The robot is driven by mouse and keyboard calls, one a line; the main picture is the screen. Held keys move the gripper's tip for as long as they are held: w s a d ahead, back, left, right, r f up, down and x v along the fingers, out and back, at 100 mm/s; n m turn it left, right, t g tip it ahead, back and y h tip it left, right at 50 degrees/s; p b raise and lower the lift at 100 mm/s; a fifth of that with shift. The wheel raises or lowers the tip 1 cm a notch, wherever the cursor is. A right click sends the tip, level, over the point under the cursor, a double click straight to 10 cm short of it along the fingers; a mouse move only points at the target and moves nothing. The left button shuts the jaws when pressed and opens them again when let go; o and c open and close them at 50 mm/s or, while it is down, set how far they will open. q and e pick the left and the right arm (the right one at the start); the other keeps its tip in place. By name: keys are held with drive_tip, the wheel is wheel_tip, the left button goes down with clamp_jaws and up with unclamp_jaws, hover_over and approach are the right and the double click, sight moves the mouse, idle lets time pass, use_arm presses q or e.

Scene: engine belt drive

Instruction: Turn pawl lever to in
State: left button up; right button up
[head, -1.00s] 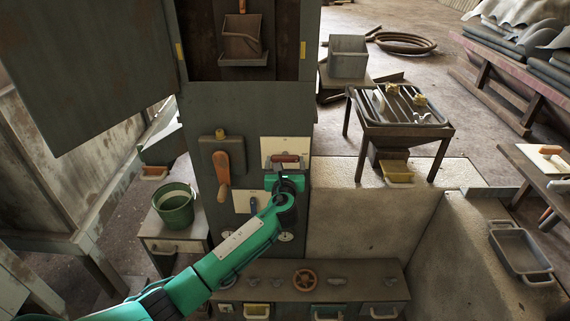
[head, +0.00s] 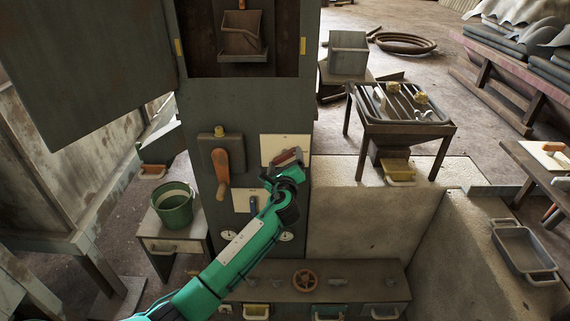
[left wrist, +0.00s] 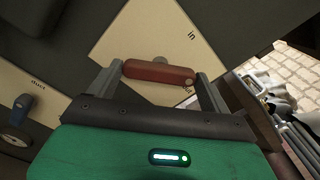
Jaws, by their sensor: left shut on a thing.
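The pawl lever (head: 287,156) has a red-brown handle and sits on a white plate (head: 270,144) on the dark cabinet front. In the head view its handle is tilted, right end higher. My left gripper (head: 284,166) reaches it from below. In the left wrist view my left gripper (left wrist: 158,75) has its two grey fingers at the two ends of the red handle (left wrist: 158,71), shut on it. My right gripper is not in view.
An orange lever (head: 222,168) is on a dark plate to the left, and a blue lever (head: 253,205) is below. A bench with a red-brown handwheel (head: 305,280) stands lower down. A green bucket (head: 175,205) is at the left.

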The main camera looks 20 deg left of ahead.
use_arm(q)
drive_tip(key=n+b, duration=0.1)
drive_tip(key=n, duration=0.3)
drive_tip(key=shift+f+n+b, duration=0.2)
drive_tip(key=shift+n+b, duration=0.1)
drive_tip(key=shift+b, duration=0.1)
drive_tip(key=n+b, duration=0.1)
drive_tip(key=n, duration=0.2)
drive_tip(key=shift+r+n+b, duration=0.1)
drive_tip(key=shift+n+b, duration=0.6)
drive_tip(key=shift+n, duration=0.9)
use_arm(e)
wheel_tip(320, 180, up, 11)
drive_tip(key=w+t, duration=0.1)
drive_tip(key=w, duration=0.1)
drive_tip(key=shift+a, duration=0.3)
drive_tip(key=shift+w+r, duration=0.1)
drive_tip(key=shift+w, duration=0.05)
use_arm(q)
drive_tip(key=o, duration=0.9)
drive_tip(key=shift+s, duration=0.15)
drive_tip(key=v, duration=1.3)
drive_tip(key=shift+s, duration=0.3)
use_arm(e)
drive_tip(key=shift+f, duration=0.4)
